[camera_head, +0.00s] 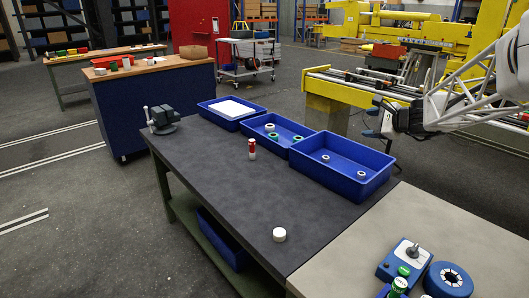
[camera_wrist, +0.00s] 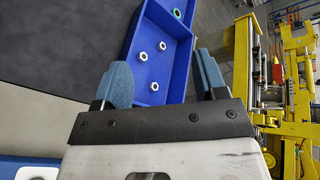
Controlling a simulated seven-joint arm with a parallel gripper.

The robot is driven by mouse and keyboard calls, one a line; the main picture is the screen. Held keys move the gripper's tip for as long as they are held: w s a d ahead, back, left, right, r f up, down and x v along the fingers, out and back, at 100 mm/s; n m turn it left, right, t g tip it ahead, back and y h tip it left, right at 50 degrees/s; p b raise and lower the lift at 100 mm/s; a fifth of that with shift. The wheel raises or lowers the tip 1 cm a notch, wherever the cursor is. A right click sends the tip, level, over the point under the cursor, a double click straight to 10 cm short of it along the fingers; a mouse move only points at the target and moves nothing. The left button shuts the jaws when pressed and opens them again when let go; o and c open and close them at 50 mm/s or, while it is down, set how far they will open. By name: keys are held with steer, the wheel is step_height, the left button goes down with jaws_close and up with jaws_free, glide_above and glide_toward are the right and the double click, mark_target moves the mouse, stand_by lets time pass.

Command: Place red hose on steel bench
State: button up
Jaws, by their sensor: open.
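A small upright cylinder, red with a white band, which looks like the red hose (camera_head: 252,148), stands on the dark-topped bench (camera_head: 225,180) in front of the blue bins. A lighter grey bench top, which may be the steel bench (camera_head: 345,255), adjoins it at the lower right. My gripper (camera_head: 368,122) is in the air at the right, beyond the right blue bin and apart from the hose. In the wrist view my gripper (camera_wrist: 163,72) has its two blue fingers wide apart with nothing held. The hose is not visible in the wrist view.
Three blue bins line the dark bench's far edge; the right bin (camera_head: 342,165) holds small rings. A vise (camera_head: 162,119) stands at the far left corner and a white round piece (camera_head: 279,234) near the front.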

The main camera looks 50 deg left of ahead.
steer(key=w+a+f+m+y, duration=0.1)
steer(key=a+f, duration=0.1)
steer(key=a, duration=0.5)
steer(key=w+a+f+m+y, duration=0.1)
steer(key=w+a+f, duration=0.1)
steer(key=a, duration=0.5)
steer(key=m+t+y, duration=0.2)
steer(key=m, duration=0.5)
glide_toward(251, 141)
steer(key=w+d+r, duration=0.6)
steer(key=d+r, duration=0.1)
steer(key=r, duration=0.2)
steer(key=s+a+f+m, duration=0.1)
steer(key=a+f, duration=0.2)
steer(key=s+a+f+m, duration=0.1)
steer(key=s+a+f, duration=0.1)
steer(key=a+f, duration=0.2)
steer(key=s+a+f+m, duration=0.1)
steer(key=a+f, duration=0.2)
steer(key=a, duration=0.1)
steer(key=shift+s+a+f+m+t, duration=0.2)
steer(key=shift+s+m+t, duration=0.1)
steer(key=shift+s, duration=0.05)
steer(key=shift+x, duration=1.3)
steer(key=shift+a, duration=0.2)
steer(key=shift+x, duration=2.4)
